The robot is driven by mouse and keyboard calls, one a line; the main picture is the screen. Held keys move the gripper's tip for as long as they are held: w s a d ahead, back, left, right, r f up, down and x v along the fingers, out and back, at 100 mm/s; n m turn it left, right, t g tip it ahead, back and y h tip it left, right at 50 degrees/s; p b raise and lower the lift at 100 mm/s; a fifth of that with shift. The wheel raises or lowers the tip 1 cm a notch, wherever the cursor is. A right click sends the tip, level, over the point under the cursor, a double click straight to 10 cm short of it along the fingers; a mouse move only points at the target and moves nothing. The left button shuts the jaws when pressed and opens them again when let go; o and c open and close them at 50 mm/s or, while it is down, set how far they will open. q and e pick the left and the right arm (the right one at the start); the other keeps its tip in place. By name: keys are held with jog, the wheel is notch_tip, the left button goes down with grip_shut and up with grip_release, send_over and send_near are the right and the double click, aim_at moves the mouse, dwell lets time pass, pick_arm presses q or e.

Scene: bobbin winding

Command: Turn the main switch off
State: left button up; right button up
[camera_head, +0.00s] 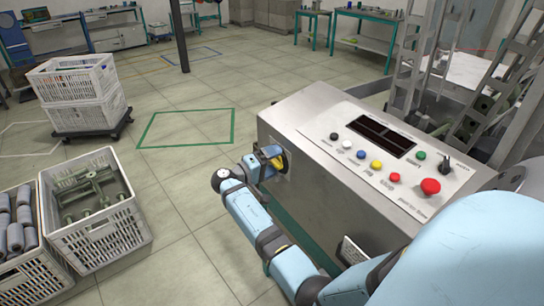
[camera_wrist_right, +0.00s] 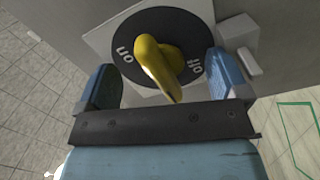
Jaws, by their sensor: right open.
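The main switch shows in the right wrist view as a yellow handle (camera_wrist_right: 155,68) on a black round dial (camera_wrist_right: 184,24) with the words "on" at left and "off" at right. The handle's near end points toward the bottom of that picture, between the two words. My right gripper (camera_wrist_right: 165,68) is open, with one blue finger on each side of the handle and visible gaps to both. In the head view my right gripper (camera_head: 266,163) is at the left end face of the grey control cabinet (camera_head: 290,122), partly covering the switch. My left gripper is not in view.
The cabinet's sloped top carries a dark display (camera_head: 380,136), several coloured buttons, a red mushroom button (camera_head: 430,186) and a black knob (camera_head: 445,163). Crates (camera_head: 95,212) stand on the floor at left. The floor between crates and cabinet is clear.

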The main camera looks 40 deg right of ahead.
jog(key=shift+f, duration=0.2)
dwell(0.3)
jog(key=shift+a, duration=0.25)
jog(key=w+a+b, duration=0.1)
jog(key=a, duration=0.7)
jog(key=shift+w+a, duration=0.15)
jog(key=shift+w, duration=0.25)
jog(key=shift+s, duration=0.1)
